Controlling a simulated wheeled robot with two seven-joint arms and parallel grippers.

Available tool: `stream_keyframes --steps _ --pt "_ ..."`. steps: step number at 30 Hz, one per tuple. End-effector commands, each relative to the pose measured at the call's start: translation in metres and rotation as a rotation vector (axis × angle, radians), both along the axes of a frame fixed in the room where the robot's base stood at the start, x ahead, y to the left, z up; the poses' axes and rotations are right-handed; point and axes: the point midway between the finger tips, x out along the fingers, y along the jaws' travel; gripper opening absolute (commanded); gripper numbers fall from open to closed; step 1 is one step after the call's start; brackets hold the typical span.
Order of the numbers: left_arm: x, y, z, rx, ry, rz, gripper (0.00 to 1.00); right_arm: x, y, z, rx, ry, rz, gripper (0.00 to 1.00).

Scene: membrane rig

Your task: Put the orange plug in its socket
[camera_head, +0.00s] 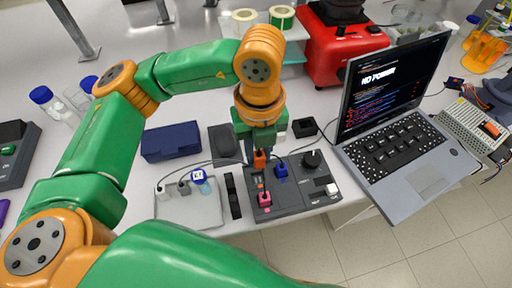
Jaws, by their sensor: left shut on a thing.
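My left gripper (260,147) points down over the dark grey control panel (292,201). It is shut on the orange plug (260,159), a small orange block at its fingertips. The plug is above the panel's upper left part; I cannot tell whether it touches the panel. Its socket is not clearly visible; the gripper and plug cover part of that area. A blue plug (281,170) sits on the panel just right of the orange plug, and a pink plug (264,199) sits lower down. My right gripper is not in view.
The panel also has a black knob (312,160) and a white switch (332,189). A grey tray (190,213) with cables lies to the left. A laptop (405,135) reading "NO POWER" stands at the right. A dark blue case (171,142) lies behind left.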

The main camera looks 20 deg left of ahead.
Motion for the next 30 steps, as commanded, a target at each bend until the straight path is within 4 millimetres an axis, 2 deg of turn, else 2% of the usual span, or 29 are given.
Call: stream_keyframes --steps 18,30 --pt "0.0 0.0 -0.07 0.0 -0.001 0.001 0.0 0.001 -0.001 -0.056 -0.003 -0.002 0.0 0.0" --pt "0.0 0.0 -0.071 0.0 0.0 0.001 0.0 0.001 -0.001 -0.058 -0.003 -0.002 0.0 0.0"
